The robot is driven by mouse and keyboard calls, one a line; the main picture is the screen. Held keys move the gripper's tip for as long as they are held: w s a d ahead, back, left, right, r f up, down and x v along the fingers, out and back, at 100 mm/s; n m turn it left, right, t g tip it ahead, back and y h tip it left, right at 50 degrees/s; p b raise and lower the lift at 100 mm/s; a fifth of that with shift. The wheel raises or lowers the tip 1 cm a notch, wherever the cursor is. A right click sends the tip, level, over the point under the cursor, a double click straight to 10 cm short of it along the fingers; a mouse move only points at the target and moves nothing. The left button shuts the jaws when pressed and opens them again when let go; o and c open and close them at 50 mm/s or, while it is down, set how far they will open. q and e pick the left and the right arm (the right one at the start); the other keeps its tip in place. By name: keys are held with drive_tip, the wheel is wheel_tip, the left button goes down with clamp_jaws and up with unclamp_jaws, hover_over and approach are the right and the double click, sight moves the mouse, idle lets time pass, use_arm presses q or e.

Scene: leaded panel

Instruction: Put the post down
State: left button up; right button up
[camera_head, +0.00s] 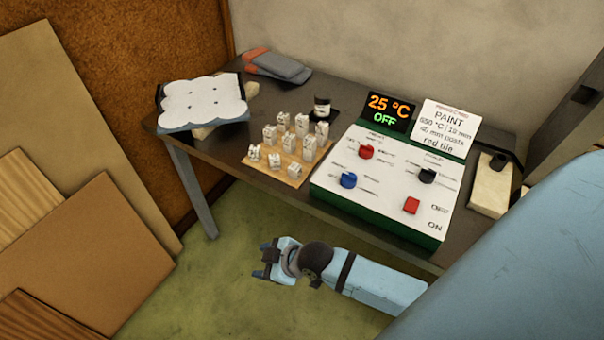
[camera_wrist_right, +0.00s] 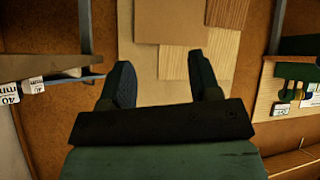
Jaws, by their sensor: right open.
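Several small pale posts with printed labels stand on a thin wooden board (camera_head: 262,172) on the dark table; one front post (camera_head: 295,171) stands near the board's front edge. My right gripper (camera_head: 267,262) is in front of the table, over the green floor and apart from the posts. In the right wrist view, its two fingers (camera_wrist_right: 160,82) are spread with nothing between them. Labelled pale posts (camera_wrist_right: 8,92) show at that view's left edge, and one labelled "40 mm" (camera_wrist_right: 281,108) shows at the right. My left gripper is not in view.
A green control box (camera_head: 330,203) with knobs, a red switch and a "25 °C OFF" display (camera_head: 390,112) fills the table's right part. Boards (camera_head: 100,240) lean at left.

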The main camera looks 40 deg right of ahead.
drive_tip(key=s+d+f+m+t+h, duration=0.2)
drive_tip(key=s+m, duration=0.4)
drive_tip(key=s, duration=0.4)
drive_tip(key=shift+s+d+f+t, duration=0.2)
drive_tip(key=shift+d+f+t, duration=0.1)
drive_tip(key=shift+d+f, duration=0.3)
drive_tip(key=shift+r, duration=0.15)
